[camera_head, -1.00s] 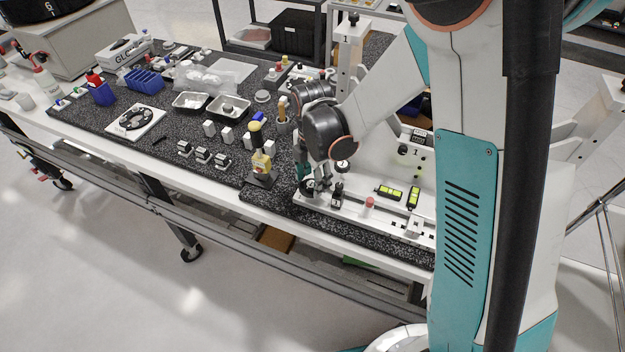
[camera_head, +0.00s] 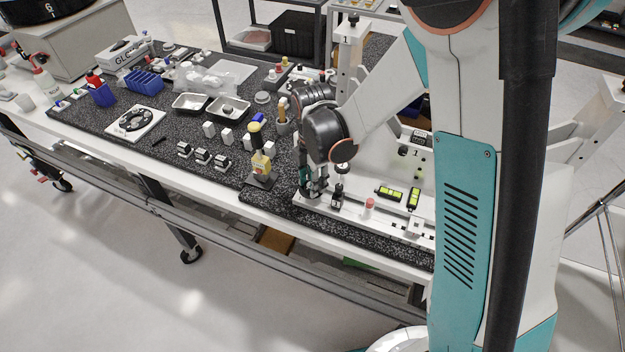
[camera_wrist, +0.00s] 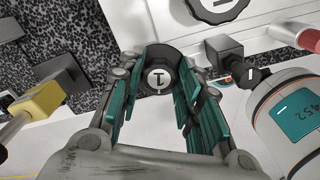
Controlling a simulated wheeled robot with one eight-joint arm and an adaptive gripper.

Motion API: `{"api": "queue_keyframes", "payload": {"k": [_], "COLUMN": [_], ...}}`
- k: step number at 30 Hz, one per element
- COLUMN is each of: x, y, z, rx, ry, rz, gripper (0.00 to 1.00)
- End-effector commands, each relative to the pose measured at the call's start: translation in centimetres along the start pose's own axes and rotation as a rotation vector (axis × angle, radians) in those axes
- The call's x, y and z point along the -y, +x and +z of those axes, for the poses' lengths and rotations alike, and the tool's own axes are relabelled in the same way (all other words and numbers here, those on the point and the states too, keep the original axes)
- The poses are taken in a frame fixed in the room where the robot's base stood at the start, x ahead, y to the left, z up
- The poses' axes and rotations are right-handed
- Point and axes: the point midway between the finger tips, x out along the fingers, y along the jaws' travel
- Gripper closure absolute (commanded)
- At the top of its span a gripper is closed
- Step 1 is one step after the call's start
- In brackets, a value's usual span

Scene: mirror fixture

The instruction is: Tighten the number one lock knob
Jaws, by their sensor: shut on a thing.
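The number one lock knob (camera_wrist: 158,77) is a dark round knob with a white cap marked "1", at the upper middle of the wrist view. My gripper (camera_wrist: 160,85) has its teal-padded fingers on both sides of the knob and is shut on it. In the head view, my gripper (camera_head: 312,190) is low at the left end of the white fixture (camera_head: 385,218). There the knob is mostly hidden by my fingers.
A gauge with a teal display (camera_wrist: 297,122) stands close on the right of my gripper. A larger dark dial (camera_wrist: 222,6) lies beyond the knob. A yellow block (camera_wrist: 38,102) is on the left. A red-topped post (camera_head: 369,204) stands farther right on the fixture.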

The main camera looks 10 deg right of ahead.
Motion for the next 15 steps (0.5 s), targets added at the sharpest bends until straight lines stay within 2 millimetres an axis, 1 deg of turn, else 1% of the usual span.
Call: {"api": "queue_keyframes", "payload": {"k": [8,15], "x": [0.04,0.15], "y": [0.19,0.19], "z": [0.01,-0.02], "rx": [0.001,0.001], "ry": [0.183,0.409], "rz": [0.001,0.001], "gripper": [0.92,0.92]}}
